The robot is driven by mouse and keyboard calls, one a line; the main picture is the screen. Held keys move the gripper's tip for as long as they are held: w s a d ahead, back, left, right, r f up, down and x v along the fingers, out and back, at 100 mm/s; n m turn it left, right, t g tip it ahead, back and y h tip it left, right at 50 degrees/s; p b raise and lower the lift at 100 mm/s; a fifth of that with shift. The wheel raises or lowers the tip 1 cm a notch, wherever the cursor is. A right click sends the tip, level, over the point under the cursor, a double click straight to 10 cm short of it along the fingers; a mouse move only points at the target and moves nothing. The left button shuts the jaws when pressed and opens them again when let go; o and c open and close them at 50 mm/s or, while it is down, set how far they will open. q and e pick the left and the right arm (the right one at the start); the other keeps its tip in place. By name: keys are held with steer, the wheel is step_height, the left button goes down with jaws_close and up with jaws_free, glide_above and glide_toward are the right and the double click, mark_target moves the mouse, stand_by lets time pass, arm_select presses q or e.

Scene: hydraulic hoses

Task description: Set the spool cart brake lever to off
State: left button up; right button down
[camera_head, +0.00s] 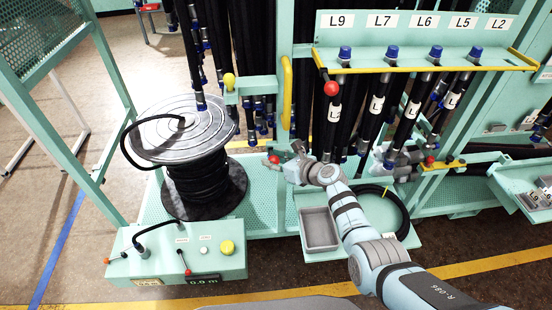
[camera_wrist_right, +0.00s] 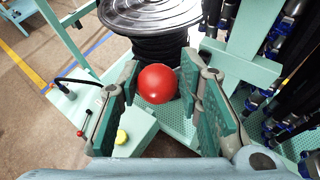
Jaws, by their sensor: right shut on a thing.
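My right gripper (camera_head: 279,160) is shut on a red ball knob (camera_head: 274,159), just right of the cable spool (camera_head: 197,180). In the right wrist view the red ball knob (camera_wrist_right: 157,84) shows between the green finger pads of my right gripper (camera_wrist_right: 160,100). The shaft below the knob is hidden, so I cannot read the lever's setting or see a brake label. The spool stands upright with black hose wound on it and also shows in the right wrist view (camera_wrist_right: 150,18). My left gripper is not in view.
A green control box (camera_head: 215,255) with small red-tipped levers and a yellow button stands at the front left. Hoses hang under a labelled rack (camera_head: 420,58) at the right. Another red knob (camera_head: 331,88) sits above.

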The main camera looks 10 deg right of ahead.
steer(key=shift+w+a+r, duration=0.2)
steer(key=shift+r, duration=0.3)
steer(key=c, duration=1.5)
jaws_free()
steer(key=shift+c, duration=0.2)
steer(key=o, duration=0.3)
steer(key=shift+a, duration=0.1)
steer(key=shift+w+a+f, duration=0.1)
steer(key=shift+w+f, duration=0.05)
steer(key=shift+f, duration=0.05)
steer(key=shift+s+d+r, duration=0.1)
steer(key=shift+s+d, duration=0.15)
steer(key=shift+d, duration=0.15)
steer(key=v, duration=1.1)
steer(key=shift+s, duration=0.15)
steer(key=shift+a, duration=0.1)
